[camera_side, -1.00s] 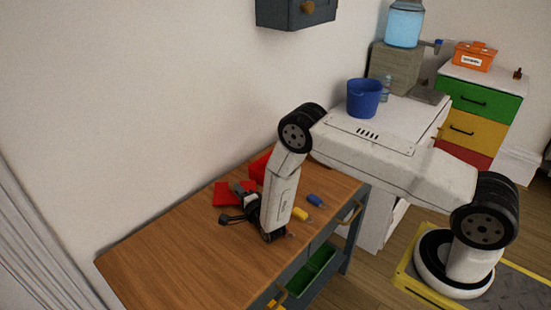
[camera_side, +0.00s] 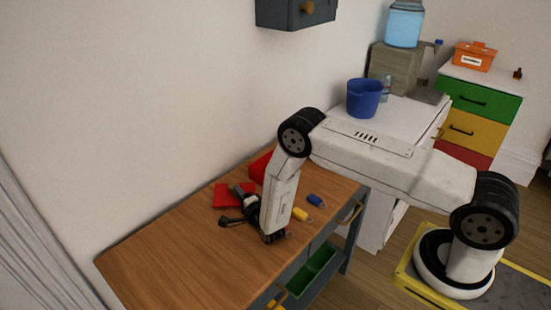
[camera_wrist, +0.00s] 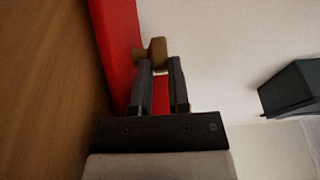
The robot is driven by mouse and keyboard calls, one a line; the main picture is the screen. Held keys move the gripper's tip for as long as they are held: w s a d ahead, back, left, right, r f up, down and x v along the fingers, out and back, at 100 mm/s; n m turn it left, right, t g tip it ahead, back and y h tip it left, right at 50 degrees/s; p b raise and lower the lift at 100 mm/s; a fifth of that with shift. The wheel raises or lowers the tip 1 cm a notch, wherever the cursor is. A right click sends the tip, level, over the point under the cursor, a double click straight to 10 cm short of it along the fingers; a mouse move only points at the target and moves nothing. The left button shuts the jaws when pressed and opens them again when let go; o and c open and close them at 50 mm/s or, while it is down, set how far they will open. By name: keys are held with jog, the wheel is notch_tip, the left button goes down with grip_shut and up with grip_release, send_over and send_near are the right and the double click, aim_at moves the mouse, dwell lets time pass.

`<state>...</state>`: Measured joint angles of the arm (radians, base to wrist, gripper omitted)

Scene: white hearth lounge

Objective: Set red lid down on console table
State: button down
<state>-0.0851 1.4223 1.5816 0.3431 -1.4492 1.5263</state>
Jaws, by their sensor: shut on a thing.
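The red lid (camera_side: 224,196) is a flat red piece over the wooden console table (camera_side: 165,256). My gripper (camera_side: 236,190) is beside it in the side view. In the wrist view, the two fingers (camera_wrist: 161,75) are shut on the lid's brown knob. The lid's red plate (camera_wrist: 118,42) runs along the left, edge-on, with the wood of the tabletop beyond it. The lid is very close to the tabletop; I cannot tell whether it touches. Part of the lid is hidden behind my gripper.
A red container (camera_side: 260,167) stands behind my arm, partly hidden. A yellow item (camera_side: 300,214) and a blue item (camera_side: 316,200) lie near the table's front edge. The left part of the tabletop is clear. A dark wall cabinet (camera_side: 295,12) hangs above.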

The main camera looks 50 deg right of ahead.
jog(key=shift+s+f, duration=0.25)
jog(key=shift+f, duration=0.3)
jog(key=c, duration=0.5)
grip_release()
jog(key=shift+d, duration=0.1)
jog(key=shift+s+f, duration=0.1)
jog(key=shift+s, duration=0.05)
jog(key=shift+v, duration=3.7)
